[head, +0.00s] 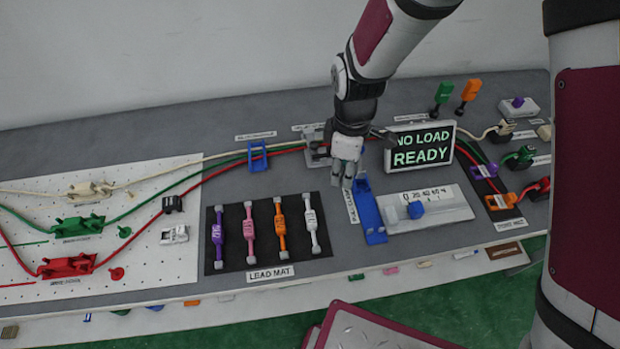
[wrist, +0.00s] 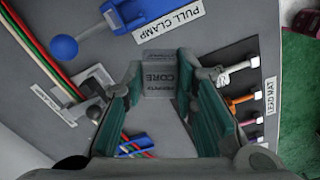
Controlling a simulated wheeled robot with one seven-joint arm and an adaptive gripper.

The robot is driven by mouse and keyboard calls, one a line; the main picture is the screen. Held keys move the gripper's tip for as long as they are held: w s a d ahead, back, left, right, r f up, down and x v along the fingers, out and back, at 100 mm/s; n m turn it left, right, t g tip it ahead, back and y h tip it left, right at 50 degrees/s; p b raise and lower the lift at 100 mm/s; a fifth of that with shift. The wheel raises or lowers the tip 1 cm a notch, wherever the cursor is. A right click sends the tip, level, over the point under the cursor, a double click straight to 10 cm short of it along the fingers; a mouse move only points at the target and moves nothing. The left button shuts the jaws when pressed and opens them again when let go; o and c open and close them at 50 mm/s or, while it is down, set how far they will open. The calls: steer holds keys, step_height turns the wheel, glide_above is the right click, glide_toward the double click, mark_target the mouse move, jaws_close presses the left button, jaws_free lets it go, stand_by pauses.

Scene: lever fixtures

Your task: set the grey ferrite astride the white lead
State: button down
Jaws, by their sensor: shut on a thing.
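The grey ferrite, a block marked CORE (wrist: 159,80), is between my gripper's fingertips (wrist: 162,88) in the wrist view. My gripper (head: 346,182) is shut on it, above the grey bench beside the blue pull clamp; in the head view the fingers mostly hide the block. A white lead (head: 312,224) lies at the right end of the lead mat (head: 240,210); its end shows at the right of the wrist view (wrist: 236,72). A long white cable (head: 215,160) also runs from the pegboard past a blue holder. The ferrite is apart from both.
The pull clamp (head: 371,222) with its blue ball knob (wrist: 63,47) stands close to my gripper. Purple, pink and orange leads (head: 280,225) share the mat. A grey bracket (head: 314,148) carries the cables behind. A lit NO LOAD READY display (head: 421,147) stands right.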

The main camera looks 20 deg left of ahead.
steer(key=s+a+n, duration=0.5)
steer(key=a, duration=0.1)
steer(key=shift+s, duration=0.35)
steer(key=shift+d, duration=0.1)
steer(key=shift+f+b, duration=0.8)
steer(key=shift+f, duration=0.75)
steer(key=shift+w+f, duration=0.1)
steer(key=shift+f, duration=0.1)
steer(key=shift+f+b, duration=0.3)
steer(key=shift+b, duration=0.05)
steer(key=shift+f, duration=0.45)
steer(key=shift+f+b, duration=0.35)
steer(key=shift+b, duration=0.1)
